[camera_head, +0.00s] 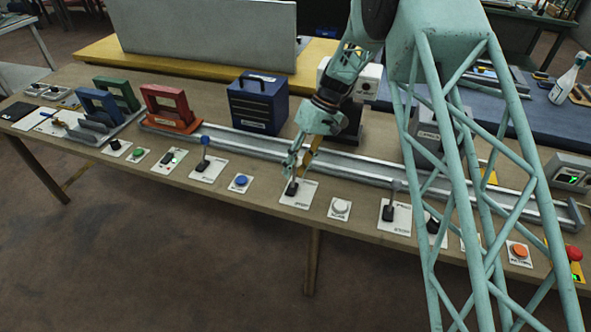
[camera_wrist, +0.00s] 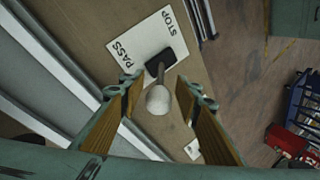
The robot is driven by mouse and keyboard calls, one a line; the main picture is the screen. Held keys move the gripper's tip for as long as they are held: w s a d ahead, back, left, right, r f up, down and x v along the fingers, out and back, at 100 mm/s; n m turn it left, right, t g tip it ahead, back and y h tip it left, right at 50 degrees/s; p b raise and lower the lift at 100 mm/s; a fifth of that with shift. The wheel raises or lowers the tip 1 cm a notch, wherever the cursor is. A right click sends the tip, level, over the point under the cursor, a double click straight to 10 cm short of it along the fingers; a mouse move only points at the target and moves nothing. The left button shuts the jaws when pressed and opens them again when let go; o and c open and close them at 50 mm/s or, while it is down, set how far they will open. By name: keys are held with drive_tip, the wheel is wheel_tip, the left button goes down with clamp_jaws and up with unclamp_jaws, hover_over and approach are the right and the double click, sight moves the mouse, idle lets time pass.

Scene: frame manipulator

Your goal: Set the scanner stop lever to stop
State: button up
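A lever with a pale round knob (camera_wrist: 157,100) and a dark base (camera_wrist: 160,61) stands on a white plate (camera_wrist: 136,44) marked PASS at the left and STOP at the upper right in the wrist view. My gripper (camera_wrist: 158,86) is open, with its two wood-coloured finger pads on either side of the knob and visible gaps to both. In the head view my gripper (camera_head: 298,166) is low over the same plate (camera_head: 300,202), mostly hiding the lever. Which side the lever leans to cannot be told. No name for this lever is readable.
A similar lever (camera_head: 391,200) stands to the right and a blue-knobbed lever (camera_head: 205,154) to the left. A white button (camera_head: 341,207) and a blue button (camera_head: 240,181) flank my gripper. A metal rail (camera_head: 262,146) runs behind, with a blue box (camera_head: 258,103) beyond.

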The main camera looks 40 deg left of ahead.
clamp_jaws()
idle(0.3)
